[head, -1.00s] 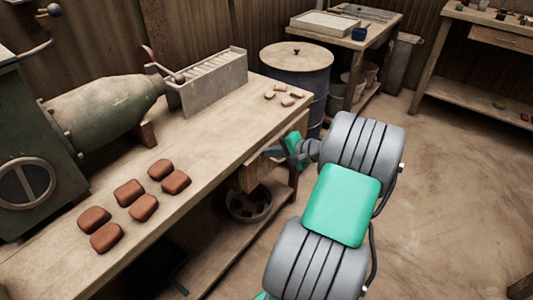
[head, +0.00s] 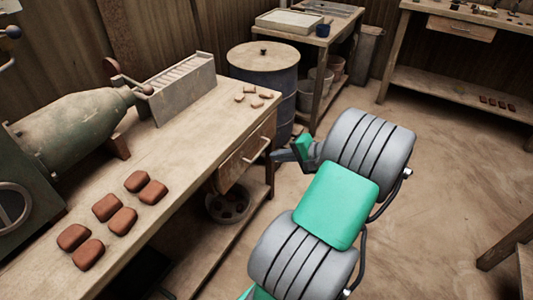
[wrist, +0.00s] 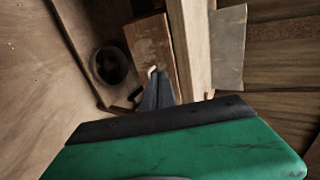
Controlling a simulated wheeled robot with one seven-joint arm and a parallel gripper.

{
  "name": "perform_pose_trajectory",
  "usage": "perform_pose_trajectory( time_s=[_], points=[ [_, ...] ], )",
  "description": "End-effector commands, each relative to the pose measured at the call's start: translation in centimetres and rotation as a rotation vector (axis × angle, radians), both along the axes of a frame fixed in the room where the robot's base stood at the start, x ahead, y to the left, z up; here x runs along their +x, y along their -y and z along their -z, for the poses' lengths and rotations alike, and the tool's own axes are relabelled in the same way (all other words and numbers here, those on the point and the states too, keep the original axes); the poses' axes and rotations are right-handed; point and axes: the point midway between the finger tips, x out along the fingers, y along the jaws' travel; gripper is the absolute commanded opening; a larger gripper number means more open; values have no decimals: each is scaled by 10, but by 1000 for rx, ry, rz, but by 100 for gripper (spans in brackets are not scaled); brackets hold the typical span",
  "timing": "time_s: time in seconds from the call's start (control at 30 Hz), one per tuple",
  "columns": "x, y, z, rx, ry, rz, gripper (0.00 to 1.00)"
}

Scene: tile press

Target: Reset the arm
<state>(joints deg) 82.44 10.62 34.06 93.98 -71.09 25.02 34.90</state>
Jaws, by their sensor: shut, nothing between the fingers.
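My gripper (head: 280,156) is at the end of my grey and green arm, just right of the workbench's drawer (head: 246,152). The drawer has a wooden front with a handle, and the gripper appears apart from it. In the wrist view the dark fingers of my gripper (wrist: 158,90) are together with nothing between them. The drawer front (wrist: 148,45) and its pale handle show just beyond the fingertips there. The green housing of my wrist fills the bottom of that view.
The workbench (head: 185,130) carries several red-brown tiles (head: 122,220), a green press machine (head: 75,120), a slatted rack (head: 180,88) and small pale pieces. A round pan (head: 228,205) sits on its lower shelf. A drum (head: 264,75) stands behind. Floor on the right is open.

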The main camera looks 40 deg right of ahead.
Motion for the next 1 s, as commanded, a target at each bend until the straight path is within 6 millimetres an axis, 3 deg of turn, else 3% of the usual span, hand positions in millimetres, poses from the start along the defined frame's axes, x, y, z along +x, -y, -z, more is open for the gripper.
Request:
perform_pose_trajectory(
  time_s=[0.17, 0.27, 0.37, 0.4, 0.5, 0.63, 0.73, 0.83, 1.0],
  points=[
    [-4, -1, -6, -6, -6, -8, 0],
    [15, -24, -24, -62, -54, -80, 0],
    [44, -76, -56, -187, -155, -234, 0],
    [53, -103, -70, -252, -201, -307, 0],
    [61, -169, -107, -425, -300, -489, 0],
    [45, -246, -156, -648, -383, -702, 0],
    [17, -292, -193, -810, -418, -843, 0],
    [-12, -320, -219, -934, -432, -947, 0],
    [-40, -336, -234, -1032, -437, -1024, 0]
  ],
)
